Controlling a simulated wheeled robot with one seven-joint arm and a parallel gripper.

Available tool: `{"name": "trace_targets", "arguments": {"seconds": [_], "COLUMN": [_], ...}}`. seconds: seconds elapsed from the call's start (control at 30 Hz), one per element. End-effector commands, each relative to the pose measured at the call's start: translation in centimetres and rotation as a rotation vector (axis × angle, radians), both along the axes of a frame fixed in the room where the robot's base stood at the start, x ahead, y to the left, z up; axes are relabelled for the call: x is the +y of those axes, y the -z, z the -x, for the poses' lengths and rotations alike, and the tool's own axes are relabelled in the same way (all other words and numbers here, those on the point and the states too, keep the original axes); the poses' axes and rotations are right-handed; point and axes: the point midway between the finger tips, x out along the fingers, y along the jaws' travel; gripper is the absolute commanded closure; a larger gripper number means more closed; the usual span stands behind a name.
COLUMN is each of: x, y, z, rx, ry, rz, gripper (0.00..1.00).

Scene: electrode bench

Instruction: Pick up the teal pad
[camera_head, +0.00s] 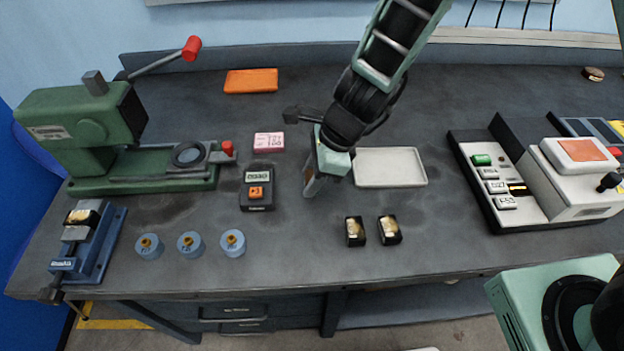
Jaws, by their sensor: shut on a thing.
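My gripper (311,187) is over the middle of the bench, to the left of the white tray, with its fingers pointing down. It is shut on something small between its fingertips. That is most likely the teal pad, but the fingers and the pale green hand hide it, and I cannot make out its shape. No separate teal pad shows clearly on the open bench top. I cannot tell whether the held thing touches the bench.
A white tray (390,182) lies right of my gripper; a dark meter (257,200) and pink box (268,142) lie left. Two black-and-gold blocks (355,232) stand in front. A green press (80,130), blue vise (95,255) and right-hand instrument (575,180) flank the bench.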

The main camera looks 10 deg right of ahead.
Motion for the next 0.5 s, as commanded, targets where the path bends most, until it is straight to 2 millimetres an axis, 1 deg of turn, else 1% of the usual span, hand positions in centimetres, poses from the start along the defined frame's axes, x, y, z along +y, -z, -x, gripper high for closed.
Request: {"name": "trace_targets", "arguments": {"seconds": [0.17, 0.27, 0.5], "x": [0.0, 0.0, 0.1], "y": [-0.2, -1.1, -5.9], "z": [0.0, 0.0, 0.0], "rx": [-0.001, -0.003, -0.005], "ry": [-0.001, -0.001, -0.003], "rz": [0.0, 0.0, -0.001], "gripper": [0.85, 0.85, 0.85]}}
